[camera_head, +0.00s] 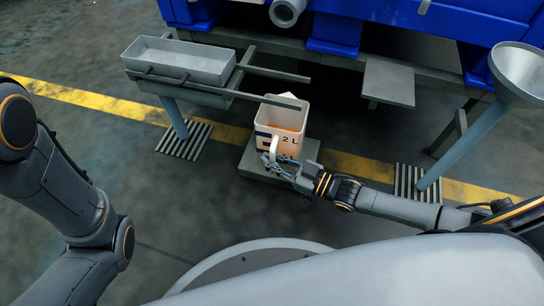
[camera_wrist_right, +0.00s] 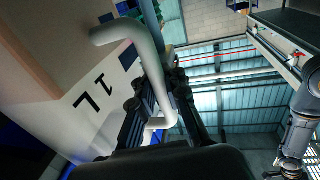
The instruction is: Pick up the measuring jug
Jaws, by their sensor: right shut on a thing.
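The measuring jug (camera_head: 278,116) is a pale, square-sided container with "2 L" and dark marks on its side. It is upright in the head view, over a low grey block; whether it touches the block I cannot tell. Something orange shows inside it. My right gripper (camera_head: 273,164) is shut on the jug's white handle at its near side. In the right wrist view the white handle (camera_wrist_right: 152,62) runs between the fingers, beside the jug's wall (camera_wrist_right: 50,55) with a "1 L" mark. My left arm shows at the left of the head view, but its gripper does not.
A grey tray (camera_head: 180,57) on a metal frame stands behind and left of the jug. Blue machinery (camera_head: 460,22) spans the back, with a grey funnel (camera_head: 518,72) at the right. The grey block (camera_head: 250,164) sits on the floor. Open floor lies left.

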